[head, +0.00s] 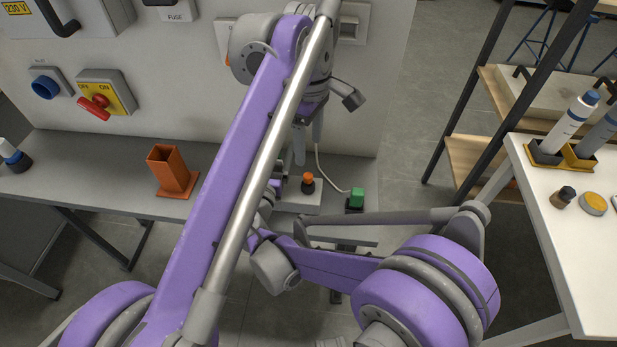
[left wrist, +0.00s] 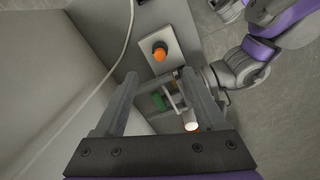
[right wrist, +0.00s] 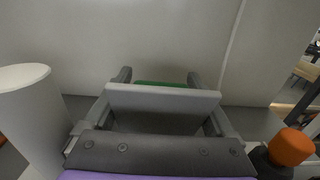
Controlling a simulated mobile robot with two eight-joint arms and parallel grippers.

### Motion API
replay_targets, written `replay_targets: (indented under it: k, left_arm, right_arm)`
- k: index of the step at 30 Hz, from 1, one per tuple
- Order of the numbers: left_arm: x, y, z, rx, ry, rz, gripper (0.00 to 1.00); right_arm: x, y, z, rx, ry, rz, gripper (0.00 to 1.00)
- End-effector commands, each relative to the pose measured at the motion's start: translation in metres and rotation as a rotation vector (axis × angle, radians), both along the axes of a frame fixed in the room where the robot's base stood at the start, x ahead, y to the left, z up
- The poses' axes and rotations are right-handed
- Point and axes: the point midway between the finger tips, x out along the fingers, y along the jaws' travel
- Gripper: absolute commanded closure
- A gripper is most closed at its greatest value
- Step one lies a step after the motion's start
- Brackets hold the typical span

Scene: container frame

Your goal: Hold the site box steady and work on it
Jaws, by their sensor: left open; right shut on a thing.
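My left gripper (head: 304,150) points down over the bench; in the left wrist view it (left wrist: 160,95) is open, fingers apart with nothing gripped. Below and between its fingers is a small grey thing with green in it, which I take to be the site box (left wrist: 158,101). My right gripper (right wrist: 163,90) is shut on a pale grey piece of it (right wrist: 163,104), with green showing just behind. In the head view my left arm hides most of the box and the right gripper. An orange-topped knob (head: 308,178) stands on a pale plate beside it, also in the left wrist view (left wrist: 160,51).
A green-topped block (head: 356,197) stands right of the plate, near a white cable (head: 326,172). An orange square holder (head: 172,170) stands left on the bench. A wall panel (head: 180,80) with switches rises behind. A white table (head: 580,240) is at right.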

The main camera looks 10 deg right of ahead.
Motion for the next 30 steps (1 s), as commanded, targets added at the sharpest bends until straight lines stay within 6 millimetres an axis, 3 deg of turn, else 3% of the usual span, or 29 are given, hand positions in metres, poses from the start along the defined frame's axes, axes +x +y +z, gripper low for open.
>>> replay_targets:
  k: [8, 21, 30]
  left_arm:
    - [0.001, 0.0, -0.012, -0.008, 0.006, 0.093, 0.28]
    - [0.0, 0.001, -0.093, -0.008, 0.005, 0.089, 0.28]
    - [0.001, 0.001, -0.118, -0.008, 0.005, 0.089, 0.28]
  right_arm:
    - [0.0, 0.0, 0.0, 0.001, 0.001, 0.0, 1.0]
    - [0.0, 0.0, 0.0, 0.001, 0.001, 0.0, 1.0]
    - [0.0, 0.0, 0.0, 0.001, 0.001, 0.0, 1.0]
